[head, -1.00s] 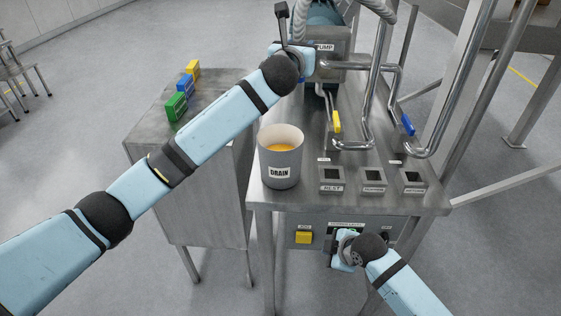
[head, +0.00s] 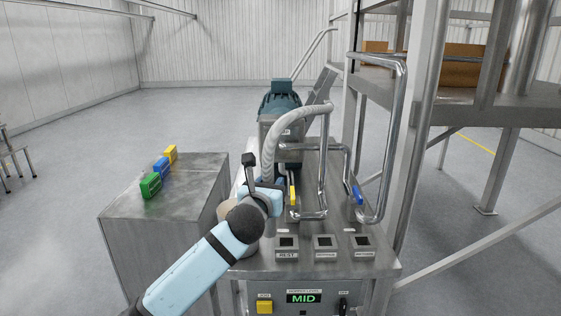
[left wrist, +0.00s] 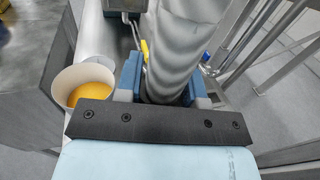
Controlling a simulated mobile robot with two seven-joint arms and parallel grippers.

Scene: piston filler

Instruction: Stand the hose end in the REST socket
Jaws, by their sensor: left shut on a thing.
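The grey ribbed hose (head: 290,117) arches from the top of a steel pipe down to my left gripper (head: 272,190). In the left wrist view the gripper's blue fingers (left wrist: 160,88) are shut on both sides of the hose (left wrist: 168,45). The hose's lower end is hidden below the gripper. The REST socket (head: 287,243) is a square dark opening in a small block at the table's front, to the right of and nearer than the gripper. My right gripper is out of view.
A white bucket (left wrist: 62,88) with orange liquid is left of the gripper, mostly hidden in the head view. Two more sockets (head: 325,243) (head: 362,242) stand right of REST. Yellow (head: 293,195) and blue (head: 357,195) valve handles and steel pipes rise behind. The panel display (head: 303,298) reads MID.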

